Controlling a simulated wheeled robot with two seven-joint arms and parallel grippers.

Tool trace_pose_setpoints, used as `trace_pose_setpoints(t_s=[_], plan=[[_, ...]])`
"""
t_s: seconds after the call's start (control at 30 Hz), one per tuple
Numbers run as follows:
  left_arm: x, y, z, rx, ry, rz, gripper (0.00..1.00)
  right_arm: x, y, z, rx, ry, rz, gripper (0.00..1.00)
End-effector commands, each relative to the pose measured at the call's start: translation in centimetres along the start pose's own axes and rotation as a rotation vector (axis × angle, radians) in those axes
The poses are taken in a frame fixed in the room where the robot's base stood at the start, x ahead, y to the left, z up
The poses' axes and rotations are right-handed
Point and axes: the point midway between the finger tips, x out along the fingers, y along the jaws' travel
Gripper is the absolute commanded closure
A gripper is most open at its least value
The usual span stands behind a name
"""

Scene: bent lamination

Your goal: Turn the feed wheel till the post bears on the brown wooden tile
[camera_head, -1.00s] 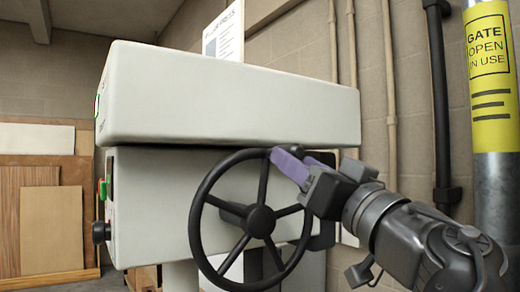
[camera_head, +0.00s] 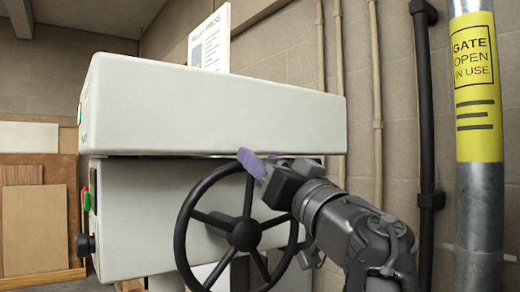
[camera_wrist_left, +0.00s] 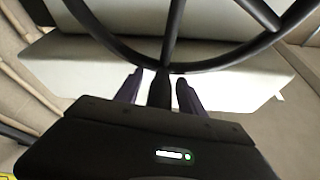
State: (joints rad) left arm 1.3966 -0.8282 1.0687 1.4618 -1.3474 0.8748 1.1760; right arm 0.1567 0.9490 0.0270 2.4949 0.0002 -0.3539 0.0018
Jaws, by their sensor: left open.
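The feed wheel (camera_head: 186,225) is a dark spoked handwheel on the front of a pale grey press (camera_head: 215,105). My left gripper (camera_head: 252,162) is at the top of its rim in the head view, with purple fingers. In the left wrist view, the open fingers of this gripper (camera_wrist_left: 160,77) stand either side of a dark bar at the rim (camera_wrist_left: 230,62). I cannot tell whether they touch it. The post and the brown wooden tile do not show in either current view. My right gripper is not in view.
A grey pipe with a yellow gate sign (camera_head: 475,85) stands at the right. Thin pipes (camera_head: 376,90) run down the block wall. Wooden boards (camera_head: 35,230) lean at the left. A green button (camera_head: 86,198) and dark knob (camera_head: 84,245) are on the press's left side.

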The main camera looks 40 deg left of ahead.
Motion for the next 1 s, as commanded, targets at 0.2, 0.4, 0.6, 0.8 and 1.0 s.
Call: trace_pose_setpoints(t_s=[0.2,0.4,0.6,0.8,1.0], plan=[[1.25,-0.02,0.04,0.000,-0.001,0.000,0.53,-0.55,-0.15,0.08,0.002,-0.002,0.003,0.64],[1.21,-0.02,0.07,0.000,-0.001,0.000,0.53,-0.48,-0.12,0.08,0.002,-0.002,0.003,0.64],[1.19,-0.01,0.05,0.000,-0.001,0.000,0.70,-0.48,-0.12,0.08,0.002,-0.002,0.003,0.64],[1.18,0.02,0.09,0.000,-0.001,0.001,0.86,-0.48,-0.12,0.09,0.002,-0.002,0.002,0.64],[1.19,0.02,0.13,0.000,-0.002,0.001,1.00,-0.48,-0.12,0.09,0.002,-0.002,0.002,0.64]])
